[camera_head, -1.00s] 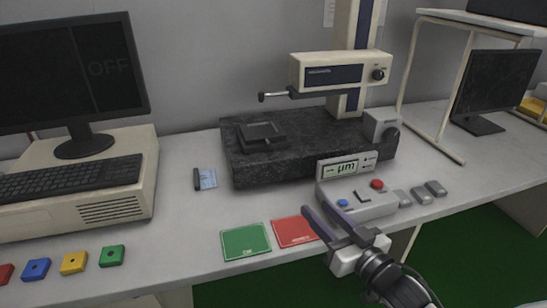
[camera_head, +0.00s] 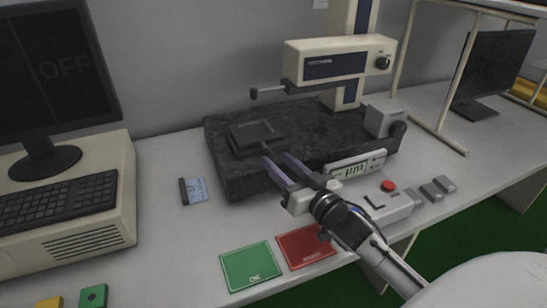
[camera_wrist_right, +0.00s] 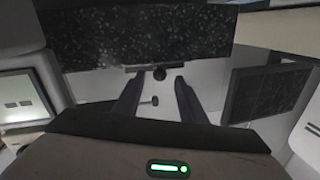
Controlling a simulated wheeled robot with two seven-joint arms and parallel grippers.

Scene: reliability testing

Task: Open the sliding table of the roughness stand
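The roughness stand has a dark speckled granite base (camera_head: 228,180) and a cream drive unit (camera_head: 336,60) on a column. A small dark sliding table (camera_head: 256,136) sits on the left part of the base. My right gripper (camera_head: 275,158) is open and empty, its two fingers pointing at the near edge of the sliding table. Whether they touch it I cannot tell. My left gripper is not in view.
A control box with a red button (camera_head: 388,186) and a µm display (camera_head: 355,170) stand beside my right wrist. Green (camera_head: 250,266) and red (camera_head: 306,246) mats lie at the front edge. A keyboard (camera_head: 60,198) and monitor stand left. A small blue-white item (camera_head: 194,191) lies left of the base.

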